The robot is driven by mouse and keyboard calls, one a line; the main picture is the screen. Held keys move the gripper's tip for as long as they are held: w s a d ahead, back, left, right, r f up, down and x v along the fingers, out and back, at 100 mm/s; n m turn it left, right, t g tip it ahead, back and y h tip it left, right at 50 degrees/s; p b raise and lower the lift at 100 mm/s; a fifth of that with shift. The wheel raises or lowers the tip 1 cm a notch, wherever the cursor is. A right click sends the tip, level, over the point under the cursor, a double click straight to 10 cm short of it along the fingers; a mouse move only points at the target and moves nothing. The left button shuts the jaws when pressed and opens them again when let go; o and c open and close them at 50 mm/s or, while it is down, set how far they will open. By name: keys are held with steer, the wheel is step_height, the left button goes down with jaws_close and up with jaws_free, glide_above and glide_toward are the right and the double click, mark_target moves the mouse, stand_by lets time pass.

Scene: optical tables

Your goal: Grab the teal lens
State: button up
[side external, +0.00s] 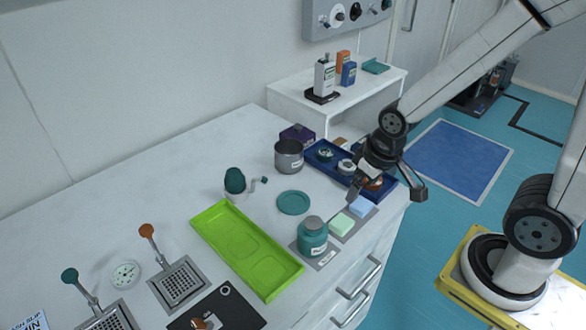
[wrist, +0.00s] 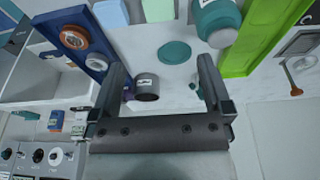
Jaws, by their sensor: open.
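A small round teal-topped piece (side external: 325,155), which looks like the teal lens, lies at the far left end of the blue tray (side external: 311,148). A pale round piece (side external: 345,166) and an orange one (side external: 373,183) sit in the same tray; the orange one also shows in the wrist view (wrist: 73,38). I cannot make out the teal piece in the wrist view. A larger flat teal disc (side external: 294,202) lies on the table, also in the wrist view (wrist: 174,52). My gripper (side external: 386,191) is open and empty above the tray's near right end.
A grey metal pot (side external: 289,157) and a purple box (side external: 297,134) stand left of the blue tray. A teal jar (side external: 312,238) and green and blue blocks (side external: 342,224) are near the front edge. A lime green tray (side external: 245,250) lies further left.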

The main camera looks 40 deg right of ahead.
steer(key=n+g+y, duration=0.1)
steer(key=n+y, duration=0.7)
steer(key=n, duration=0.1)
glide_above(325, 151)
steer(key=s+a, duration=0.2)
steer(key=s, duration=0.3)
steer(key=f, duration=0.7)
steer(key=shift+w+d+f, duration=0.25)
steer(key=d+f+n+t+y, duration=0.1)
steer(key=d, duration=0.1)
steer(key=w+d+f+n+y, duration=0.1)
steer(key=d, duration=0.1)
steer(key=d+n+t, duration=0.1)
steer(key=d, duration=0.2)
steer(key=shift+w+f+n+t+y, duration=0.3)
steer(key=shift+f+y, duration=0.1)
steer(key=shift+d+f+n+t, duration=0.15)
steer(key=shift+d+n+t, duration=0.15)
steer(key=shift+d+n, duration=0.35)
steer(key=shift+m+x, duration=0.25)
steer(key=shift+x, duration=1)
steer(key=shift+y, duration=0.3)
